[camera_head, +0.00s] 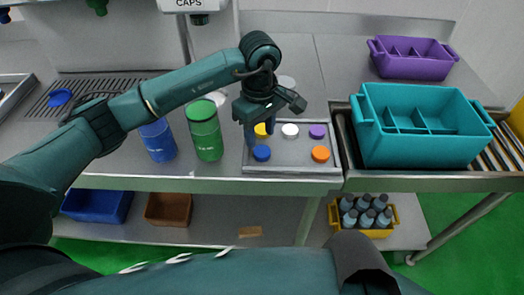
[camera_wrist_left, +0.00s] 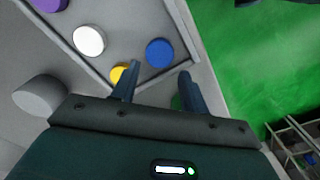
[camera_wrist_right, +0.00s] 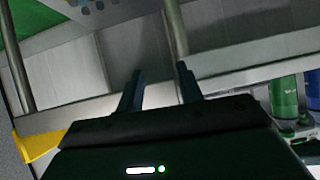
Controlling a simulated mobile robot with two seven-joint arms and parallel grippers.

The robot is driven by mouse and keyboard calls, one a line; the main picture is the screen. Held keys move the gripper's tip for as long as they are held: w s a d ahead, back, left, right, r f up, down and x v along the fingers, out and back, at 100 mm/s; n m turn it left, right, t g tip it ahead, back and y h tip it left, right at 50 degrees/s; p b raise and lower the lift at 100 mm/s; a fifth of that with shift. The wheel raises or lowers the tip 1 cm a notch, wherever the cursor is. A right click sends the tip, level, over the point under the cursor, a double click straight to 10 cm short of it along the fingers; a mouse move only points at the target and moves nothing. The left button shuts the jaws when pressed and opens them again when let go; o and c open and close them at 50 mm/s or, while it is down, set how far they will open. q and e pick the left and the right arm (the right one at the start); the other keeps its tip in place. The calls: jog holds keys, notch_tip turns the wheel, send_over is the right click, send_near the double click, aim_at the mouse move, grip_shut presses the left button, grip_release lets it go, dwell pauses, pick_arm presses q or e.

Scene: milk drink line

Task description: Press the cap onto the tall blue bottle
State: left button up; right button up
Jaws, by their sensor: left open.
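The blue bottle (camera_head: 158,141) stands on the counter; my left forearm hides its top in the head view. Part of it shows at the right edge of the right wrist view (camera_wrist_right: 314,90). A blue cap (camera_head: 261,153) lies at the front left of the cap tray (camera_head: 290,169). Another blue cap (camera_head: 60,97) lies on the grate at the far left. My left gripper (camera_head: 261,127) is open and empty over the tray's left side, pointing down near the blue cap (camera_wrist_left: 160,52). My right gripper (camera_wrist_right: 160,75) is open and empty below the counter edge, outside the head view.
A green bottle (camera_head: 205,131) stands right of the blue one. The tray also holds yellow (camera_head: 261,130), white (camera_head: 290,130), purple (camera_head: 317,131) and orange (camera_head: 320,154) caps. A teal crate (camera_head: 418,145) stands right of the tray, a purple crate (camera_head: 412,66) behind it.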

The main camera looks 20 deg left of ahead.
aim_at(262, 151)
pick_arm(q)
jog(key=shift+d+f+p, duration=0.15)
jog(key=shift+f+p, duration=0.25)
jog(key=shift+f, duration=0.9)
jog(key=shift+d+f+p, duration=0.1)
jog(key=shift+f+p, duration=0.25)
jog(key=shift+f, duration=0.9)
jog(key=c, duration=0.6)
